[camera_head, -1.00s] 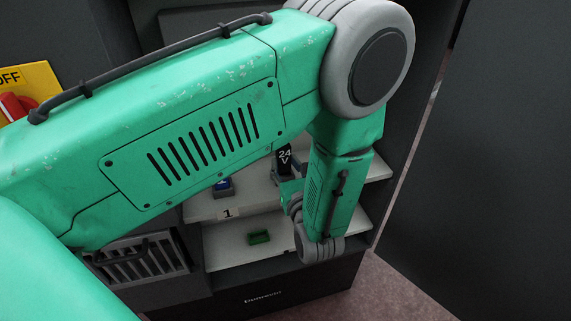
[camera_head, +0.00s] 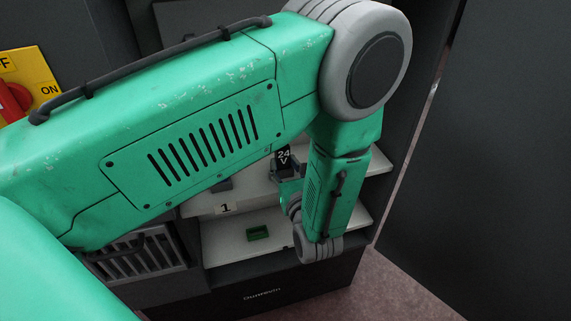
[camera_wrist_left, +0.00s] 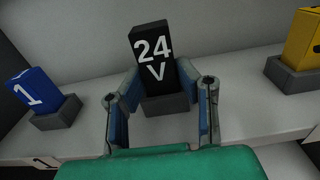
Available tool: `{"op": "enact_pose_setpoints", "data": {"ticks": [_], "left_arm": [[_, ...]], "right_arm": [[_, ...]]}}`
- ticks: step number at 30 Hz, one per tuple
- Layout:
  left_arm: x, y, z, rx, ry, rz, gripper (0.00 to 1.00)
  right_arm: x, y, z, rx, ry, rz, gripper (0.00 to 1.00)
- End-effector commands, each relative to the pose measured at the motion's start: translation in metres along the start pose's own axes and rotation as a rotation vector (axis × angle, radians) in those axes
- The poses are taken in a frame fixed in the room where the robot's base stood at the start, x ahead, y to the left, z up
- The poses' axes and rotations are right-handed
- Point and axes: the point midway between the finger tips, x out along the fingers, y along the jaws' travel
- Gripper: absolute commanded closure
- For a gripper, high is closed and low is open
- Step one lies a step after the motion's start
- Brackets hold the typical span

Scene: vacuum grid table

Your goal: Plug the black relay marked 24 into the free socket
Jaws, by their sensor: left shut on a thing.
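The black relay (camera_wrist_left: 153,58), marked 24 V in white, stands in the middle of the left wrist view. It also shows in the head view (camera_head: 283,157), just left of my forearm. My left gripper (camera_wrist_left: 160,80) is shut on it, one finger on each side; in the head view the gripper (camera_head: 287,174) is partly hidden by my arm. A grey socket (camera_wrist_left: 168,105) lies directly below the relay. The relay's lower end meets the socket in the picture, but I cannot tell how deep it sits. My right gripper is not in view.
A blue relay (camera_wrist_left: 30,93) marked 1 sits in a grey socket to the left, and a yellow relay (camera_wrist_left: 303,38) in another to the right. A red switch (camera_head: 12,100) is at far left.

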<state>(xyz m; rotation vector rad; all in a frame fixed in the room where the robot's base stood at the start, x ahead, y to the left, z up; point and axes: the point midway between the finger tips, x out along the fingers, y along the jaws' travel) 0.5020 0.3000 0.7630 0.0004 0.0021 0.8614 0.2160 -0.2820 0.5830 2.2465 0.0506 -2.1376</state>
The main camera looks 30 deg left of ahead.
Motion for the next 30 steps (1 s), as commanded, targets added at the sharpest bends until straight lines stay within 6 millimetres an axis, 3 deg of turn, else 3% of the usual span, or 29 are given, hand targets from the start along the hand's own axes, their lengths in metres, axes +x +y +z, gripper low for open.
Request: {"op": "enact_pose_setpoints", "data": {"ticks": [11,12,13,14,24,30], "left_arm": [[0.000,0.000,-0.010,0.000,-0.001,0.000,1.00],[0.000,0.000,-0.010,0.000,0.000,0.000,0.62],[0.000,0.000,-0.009,0.000,0.000,0.000,0.51],[0.000,0.000,-0.009,0.000,0.000,0.000,0.48],[-0.002,0.000,-0.010,0.000,0.001,0.000,0.48],[-0.029,0.000,-0.010,0.001,0.004,-0.001,0.48]], "right_arm": [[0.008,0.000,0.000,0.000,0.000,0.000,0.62],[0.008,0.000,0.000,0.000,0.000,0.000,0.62],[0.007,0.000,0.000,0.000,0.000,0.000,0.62],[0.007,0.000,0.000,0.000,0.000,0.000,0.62],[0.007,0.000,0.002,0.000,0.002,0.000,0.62],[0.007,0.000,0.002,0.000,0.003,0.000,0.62]]}}
